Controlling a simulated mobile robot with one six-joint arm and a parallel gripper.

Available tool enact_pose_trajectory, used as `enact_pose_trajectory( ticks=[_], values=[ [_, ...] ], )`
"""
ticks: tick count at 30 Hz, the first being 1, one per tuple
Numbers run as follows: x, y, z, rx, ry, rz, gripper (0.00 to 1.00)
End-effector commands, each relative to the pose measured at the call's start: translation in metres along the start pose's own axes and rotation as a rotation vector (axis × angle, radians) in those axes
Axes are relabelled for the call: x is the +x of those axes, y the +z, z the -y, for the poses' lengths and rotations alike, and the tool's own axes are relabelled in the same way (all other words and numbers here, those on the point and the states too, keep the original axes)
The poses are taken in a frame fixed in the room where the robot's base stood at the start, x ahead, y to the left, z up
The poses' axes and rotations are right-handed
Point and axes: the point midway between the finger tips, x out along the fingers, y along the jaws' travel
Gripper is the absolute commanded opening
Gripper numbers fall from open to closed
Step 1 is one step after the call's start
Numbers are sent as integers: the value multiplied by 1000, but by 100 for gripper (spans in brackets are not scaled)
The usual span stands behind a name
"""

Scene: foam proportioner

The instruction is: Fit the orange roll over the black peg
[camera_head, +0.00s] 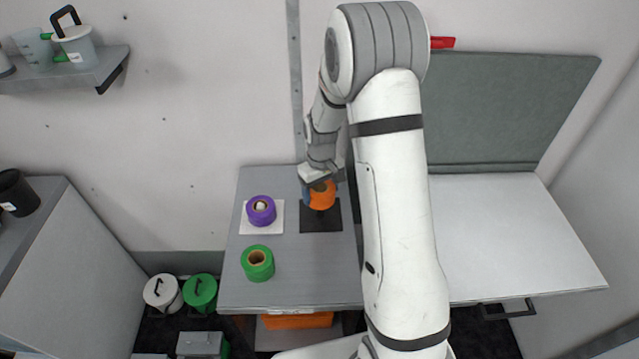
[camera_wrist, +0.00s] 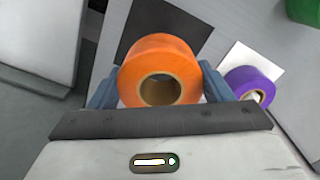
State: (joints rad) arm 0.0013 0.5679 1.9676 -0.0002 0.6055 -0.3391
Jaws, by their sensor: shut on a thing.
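The orange roll (camera_head: 321,195) is held over the black square plate (camera_head: 334,224) on the grey table. In the wrist view the orange roll (camera_wrist: 140,58) sits between the two blue-grey fingers of my gripper (camera_wrist: 160,88), with its brown core opening facing the camera. The black plate (camera_wrist: 150,20) shows behind the roll there. The black peg is hidden by the roll, and I cannot tell how it lines up with the core. In the head view my gripper (camera_head: 318,184) is partly covered by the roll and its own wrist.
A purple roll (camera_head: 261,211) sits around a white peg on a white plate (camera_head: 245,226), left of the black plate. A green roll (camera_head: 257,263) stands on the table (camera_head: 310,280) nearer the front. The table's front right part is clear.

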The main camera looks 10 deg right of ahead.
Motion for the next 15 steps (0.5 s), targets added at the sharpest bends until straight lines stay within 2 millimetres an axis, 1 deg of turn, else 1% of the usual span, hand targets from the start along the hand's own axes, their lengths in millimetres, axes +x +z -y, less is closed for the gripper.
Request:
enact_pose_trajectory(
  ticks=[5,15],
  values=[
    [12,0,0,0,0,0,47],
    [47,1,-2,5,0,1,47]
  ],
)
